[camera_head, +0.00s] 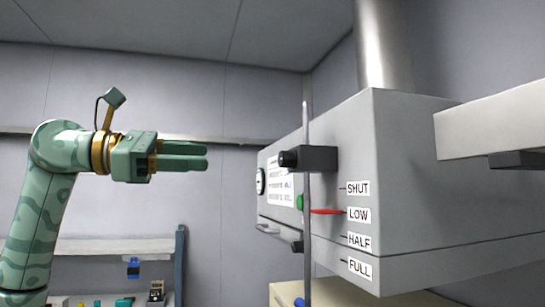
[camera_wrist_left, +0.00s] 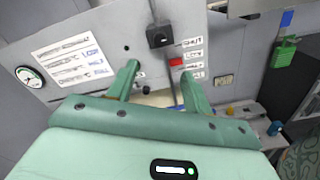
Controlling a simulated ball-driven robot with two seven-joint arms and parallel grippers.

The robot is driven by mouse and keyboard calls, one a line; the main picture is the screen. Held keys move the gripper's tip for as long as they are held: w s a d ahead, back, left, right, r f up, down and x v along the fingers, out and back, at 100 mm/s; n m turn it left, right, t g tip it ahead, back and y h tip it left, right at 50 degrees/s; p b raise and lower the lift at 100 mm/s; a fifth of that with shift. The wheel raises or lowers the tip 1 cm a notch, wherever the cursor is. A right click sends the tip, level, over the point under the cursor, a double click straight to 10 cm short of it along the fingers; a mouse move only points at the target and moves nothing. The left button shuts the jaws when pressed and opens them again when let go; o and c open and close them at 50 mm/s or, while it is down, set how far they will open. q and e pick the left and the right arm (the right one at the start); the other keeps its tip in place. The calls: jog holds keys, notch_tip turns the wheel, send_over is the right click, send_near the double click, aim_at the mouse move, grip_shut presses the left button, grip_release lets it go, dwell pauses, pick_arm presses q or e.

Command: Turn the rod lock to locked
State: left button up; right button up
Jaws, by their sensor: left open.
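A thin grey upright rod (camera_head: 306,230) runs along the front of a grey cabinet. A dark block with a black round knob (camera_head: 288,158) sits on the rod, apparently the rod lock; the block also shows in the left wrist view (camera_wrist_left: 160,37). A red pointer (camera_head: 325,211) on the rod is at the LOW label (camera_head: 358,215). My left gripper (camera_head: 207,156) is open and empty, left of the knob at about its height, with a clear gap. In the left wrist view its fingers (camera_wrist_left: 158,66) point toward the cabinet. My right gripper is out of view.
A grey beam (camera_head: 500,118) juts in at right. A shelf (camera_head: 115,245) with small items stands at lower left. A green padlock-like thing (camera_wrist_left: 284,52) hangs at right.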

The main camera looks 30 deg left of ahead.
aim_at(280, 159)
pick_arm(q)
jog(key=p+x, duration=0.3)
jog(key=x, duration=1)
jog(key=shift+w+d+r+p, duration=0.1)
jog(key=shift+d+p, duration=0.2)
jog(key=shift+w+d, duration=0.1)
jog(key=shift+w, duration=0.15)
jog(key=c, duration=1)
